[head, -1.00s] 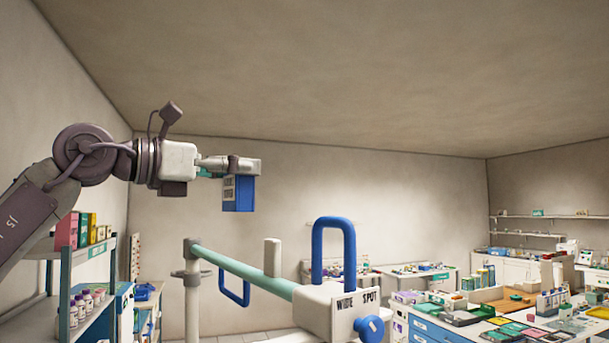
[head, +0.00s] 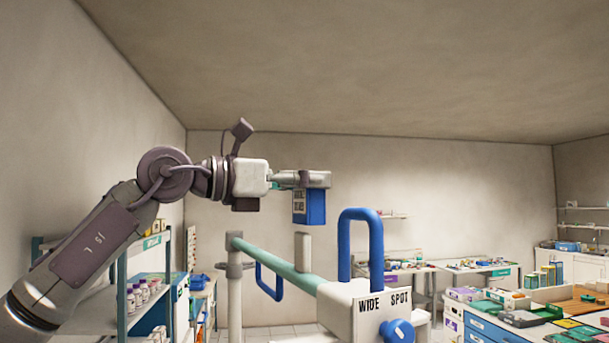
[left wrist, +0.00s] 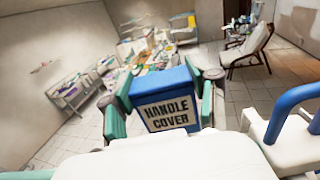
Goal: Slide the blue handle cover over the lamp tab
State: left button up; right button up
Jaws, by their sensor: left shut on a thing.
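The blue handle cover (head: 316,208), a box with a white label, hangs from my left gripper (head: 312,183). In the left wrist view the cover (left wrist: 180,79) sits between the green finger pads and its label reads "HANDLE COVER". The gripper is shut on it. The lamp tab (head: 303,253) is a pale upright tab by the lamp's green arm. In the head view the cover is above the tab, nearly in line with it, with a gap between them. I cannot tell their depth offset. The lamp head (head: 350,312) is marked "WIDE SPOT". My right gripper is out of view.
A tall blue loop handle (head: 346,245) rises from the lamp head, right of the tab. A smaller blue loop (head: 262,283) hangs left of the green arm (head: 275,266). A shelf with bottles (head: 122,300) stands at left, and a cluttered workbench (head: 480,327) at right.

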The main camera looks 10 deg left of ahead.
pick_arm(q)
jog(key=shift+s+a, duration=0.1)
jog(key=shift+a, duration=0.05)
jog(key=shift+s+a, duration=0.2)
jog(key=shift+a, duration=0.15)
jog(key=shift+w+d, duration=0.15)
jog(key=shift+d, duration=0.05)
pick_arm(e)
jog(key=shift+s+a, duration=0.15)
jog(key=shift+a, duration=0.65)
pick_arm(q)
jog(key=shift+s+a, duration=0.15)
jog(key=shift+s, duration=0.05)
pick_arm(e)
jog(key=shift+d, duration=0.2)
pick_arm(q)
jog(key=shift+f, duration=0.1)
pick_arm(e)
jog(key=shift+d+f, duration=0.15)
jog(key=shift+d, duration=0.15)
pick_arm(q)
jog(key=shift+f+b, duration=0.3)
jog(key=shift+b, duration=0.2)
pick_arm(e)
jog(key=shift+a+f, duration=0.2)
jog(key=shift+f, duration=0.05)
